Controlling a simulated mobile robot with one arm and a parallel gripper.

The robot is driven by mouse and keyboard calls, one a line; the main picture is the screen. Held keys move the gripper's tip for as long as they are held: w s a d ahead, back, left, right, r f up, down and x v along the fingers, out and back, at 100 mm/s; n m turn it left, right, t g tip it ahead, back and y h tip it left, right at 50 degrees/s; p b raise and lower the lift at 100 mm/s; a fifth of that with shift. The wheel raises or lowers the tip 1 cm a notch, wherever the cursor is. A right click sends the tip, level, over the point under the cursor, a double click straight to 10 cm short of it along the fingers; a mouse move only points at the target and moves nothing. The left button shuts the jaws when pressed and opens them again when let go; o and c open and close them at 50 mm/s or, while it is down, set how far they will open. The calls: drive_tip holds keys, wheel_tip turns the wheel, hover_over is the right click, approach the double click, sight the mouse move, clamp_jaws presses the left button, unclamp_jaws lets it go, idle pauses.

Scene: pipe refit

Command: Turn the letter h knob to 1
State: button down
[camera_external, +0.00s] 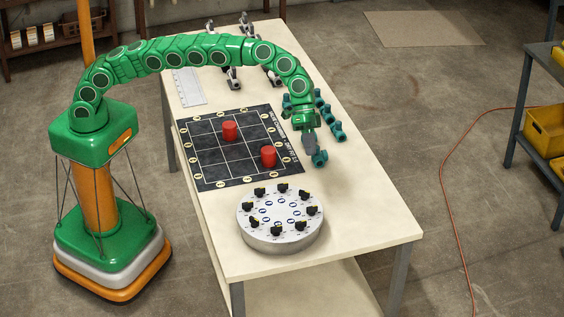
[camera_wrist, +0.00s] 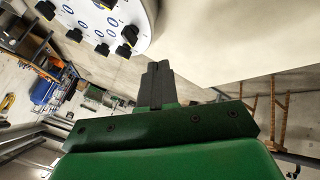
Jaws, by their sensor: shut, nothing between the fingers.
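A round, pale grey dial unit (camera_external: 265,240) with a ring of several black knobs stands near the front end of the table. The letters beside the knobs are too small to read, so I cannot tell which is h. In the wrist view part of the same unit (camera_wrist: 143,25) shows at the top, with several black knobs such as one (camera_wrist: 130,36) near its edge. My gripper (camera_external: 311,150) is over the table's right side, behind and to the right of the unit, apart from it. Its dark fingers (camera_wrist: 157,72) are closed together and empty.
Teal pipe pieces (camera_external: 320,158) lie beside my gripper. Metal fittings (camera_external: 232,75) and a white sheet (camera_external: 188,87) are farther back. The table's front right (camera_external: 375,225) is clear.

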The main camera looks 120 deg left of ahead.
sight(304, 195)
drive_tip(key=shift+w+d+f, duration=0.65)
drive_tip(key=shift+d+f, duration=0.6)
drive_tip(key=shift+d, duration=0.15)
drive_tip(key=shift+w+d+f, duration=0.7)
drive_tip(key=shift+d+f, duration=0.6)
drive_tip(key=shift+d, duration=0.1)
drive_tip(key=shift+w+d+f, duration=0.65)
drive_tip(key=shift+d+f, duration=0.6)
drive_tip(key=shift+d, duration=0.15)
drive_tip(key=shift+w+d+r+m, duration=0.15)
drive_tip(key=shift+w+m, duration=0.05)
drive_tip(key=shift+m, duration=0.1)
drive_tip(key=shift+d+g+h, duration=0.3)
drive_tip(key=shift+f+m, duration=0.2)
drive_tip(key=shift+m, duration=0.1)
drive_tip(key=shift+w+d, duration=0.15)
drive_tip(key=shift+d, duration=0.05)
